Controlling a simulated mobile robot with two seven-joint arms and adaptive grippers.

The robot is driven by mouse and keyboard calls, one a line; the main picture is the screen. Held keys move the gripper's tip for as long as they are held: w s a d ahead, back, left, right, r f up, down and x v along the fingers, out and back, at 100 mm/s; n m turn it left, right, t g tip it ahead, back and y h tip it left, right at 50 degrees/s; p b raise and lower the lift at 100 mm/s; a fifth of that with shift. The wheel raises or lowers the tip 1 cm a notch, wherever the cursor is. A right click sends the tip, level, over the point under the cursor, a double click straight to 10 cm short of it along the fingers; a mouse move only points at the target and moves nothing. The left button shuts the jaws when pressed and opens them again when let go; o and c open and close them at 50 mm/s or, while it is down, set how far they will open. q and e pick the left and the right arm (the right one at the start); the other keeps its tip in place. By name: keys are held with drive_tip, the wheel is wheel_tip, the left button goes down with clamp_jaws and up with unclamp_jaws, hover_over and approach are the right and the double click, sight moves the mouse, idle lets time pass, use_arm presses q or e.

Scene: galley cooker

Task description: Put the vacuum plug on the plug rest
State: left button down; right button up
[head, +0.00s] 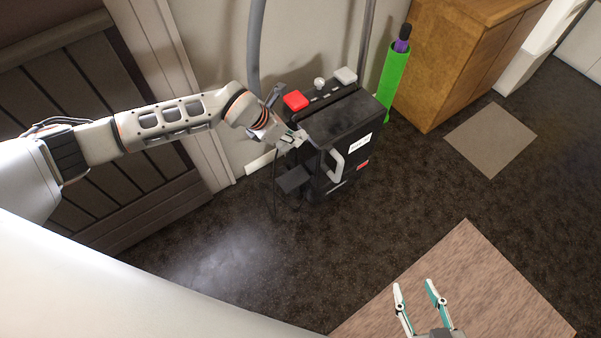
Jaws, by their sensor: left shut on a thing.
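The black vacuum (340,125) stands on the dark floor against the wall. A small dark flat ledge (293,179), which looks like the plug rest, sticks out from its left side. My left gripper (293,141) is at the vacuum's upper left edge, above this ledge. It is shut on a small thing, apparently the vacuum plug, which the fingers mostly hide. A thin dark cord (274,190) hangs below the gripper towards the floor. My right gripper (416,289) is open and empty at the bottom of the view, well away from the vacuum.
A grey hose (255,45) rises behind the vacuum. A green tube (392,85) with a purple top stands to its right, beside a wooden cabinet (455,55). A brown mat (470,285) and a grey mat (490,139) lie on the floor. The floor in front of the vacuum is clear.

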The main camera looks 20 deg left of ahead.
use_arm(q)
wheel_tip(320, 180, down, 10)
drive_tip(key=b, duration=0.6)
hover_over(298, 176)
drive_tip(key=s+a, duration=0.1)
drive_tip(key=s, duration=0.1)
wheel_tip(298, 176, down, 6)
drive_tip(key=shift+w+a, duration=0.15)
drive_tip(key=shift+w+f, duration=0.1)
drive_tip(key=shift+f, duration=0.4)
wheel_tip(298, 176, down, 4)
drive_tip(key=shift+r+b, duration=0.15)
drive_tip(key=shift+b, duration=0.75)
drive_tip(key=shift+r, duration=0.25)
drive_tip(key=c, duration=1.9)
unclamp_jaws()
use_arm(e)
drive_tip(key=w+a+r+m+t+y, duration=0.1)
drive_tip(key=w+a+r+m+y, duration=0.1)
drive_tip(key=a, duration=0.5)
drive_tip(key=shift+r+m, duration=0.5)
drive_tip(key=shift+r, duration=0.05)
drive_tip(key=shift+s, duration=0.1)
use_arm(q)
drive_tip(key=shift+r, duration=0.1)
